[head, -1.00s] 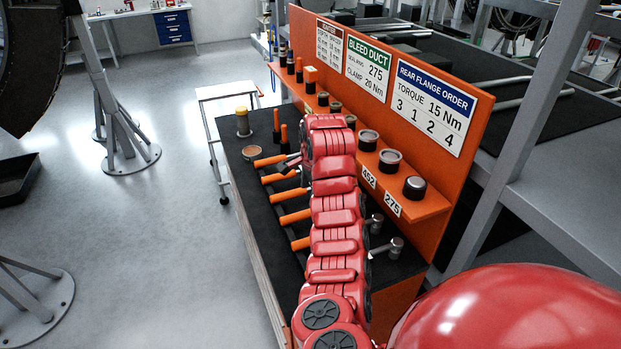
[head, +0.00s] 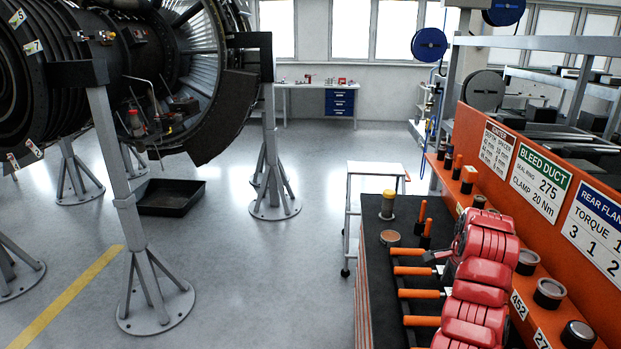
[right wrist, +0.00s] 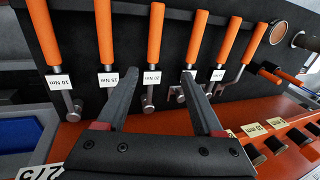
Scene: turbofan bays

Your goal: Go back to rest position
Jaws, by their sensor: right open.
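My right arm reaches over the black-topped bench (head: 378,285) at the lower right of the head view. Its gripper (head: 438,257) is near the far end of a row of orange-handled wrenches (head: 420,294). In the right wrist view the two dark fingers (right wrist: 163,80) are spread apart with nothing gripped between them. They are over the labelled wrenches, with the 20 Nm wrench (right wrist: 155,35) showing between them; contact cannot be told. My left gripper is not in view.
An orange panel (head: 490,140) with signs and a shelf of round parts borders the bench on the right. A white step stand (head: 375,172) is behind it. The engine (head: 100,80) on grey stands (head: 150,290) is at left. Open floor (head: 260,270) lies between.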

